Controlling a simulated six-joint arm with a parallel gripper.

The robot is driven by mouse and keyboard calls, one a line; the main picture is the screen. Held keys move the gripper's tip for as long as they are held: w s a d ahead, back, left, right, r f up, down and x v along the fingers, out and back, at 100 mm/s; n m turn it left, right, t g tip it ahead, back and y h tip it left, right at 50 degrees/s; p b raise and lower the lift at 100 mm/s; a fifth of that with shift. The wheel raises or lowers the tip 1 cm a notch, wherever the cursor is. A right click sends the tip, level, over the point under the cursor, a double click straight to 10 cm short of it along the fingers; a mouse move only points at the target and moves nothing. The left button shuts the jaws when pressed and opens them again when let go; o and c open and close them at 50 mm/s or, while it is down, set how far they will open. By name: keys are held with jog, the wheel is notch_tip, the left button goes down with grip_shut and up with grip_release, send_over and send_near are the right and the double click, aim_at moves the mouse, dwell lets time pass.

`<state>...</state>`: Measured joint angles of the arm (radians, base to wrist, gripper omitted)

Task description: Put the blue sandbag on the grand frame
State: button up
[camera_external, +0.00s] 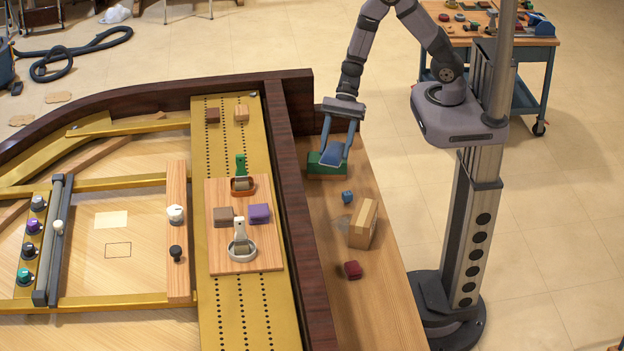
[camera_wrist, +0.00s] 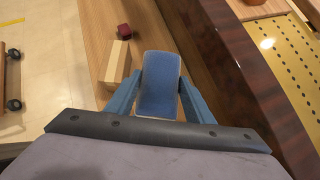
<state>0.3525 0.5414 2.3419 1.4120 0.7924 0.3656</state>
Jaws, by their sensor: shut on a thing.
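My gripper (camera_external: 336,156) is shut on the blue sandbag (camera_external: 331,153), above the wooden side shelf near its far end. In the wrist view the sandbag (camera_wrist: 159,82) sits between the two blue fingers of my gripper (camera_wrist: 160,90). The gold grand frame (camera_external: 218,319) lies to the left, past the dark wooden rim. A green block (camera_external: 316,169) is just below or behind the sandbag in the external view; I cannot tell whether they touch.
The dark rim (camera_external: 303,200) stands between shelf and frame. The shelf also holds a tan box (camera_external: 362,224), a small blue cube (camera_external: 347,197) and a dark red block (camera_external: 352,270). On the frame, a wooden board (camera_external: 215,262) carries blocks and two handled tools.

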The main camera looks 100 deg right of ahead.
jog(key=a+f+n+g+y+b, duration=0.1)
jog(key=a+f+n+g+b, duration=0.3)
jog(key=f+b, duration=0.5)
jog(key=a+n+b, duration=0.1)
jog(key=a+b, duration=0.1)
jog(key=shift+w+a+f, duration=0.25)
jog(key=shift+w+a, duration=0.05)
jog(key=shift+a, duration=0.1)
jog(key=shift+f, duration=0.1)
jog(key=shift+f, duration=4.95)
jog(key=shift+f+b, duration=0.15)
jog(key=shift+b, duration=0.2)
jog(key=o, duration=1.3)
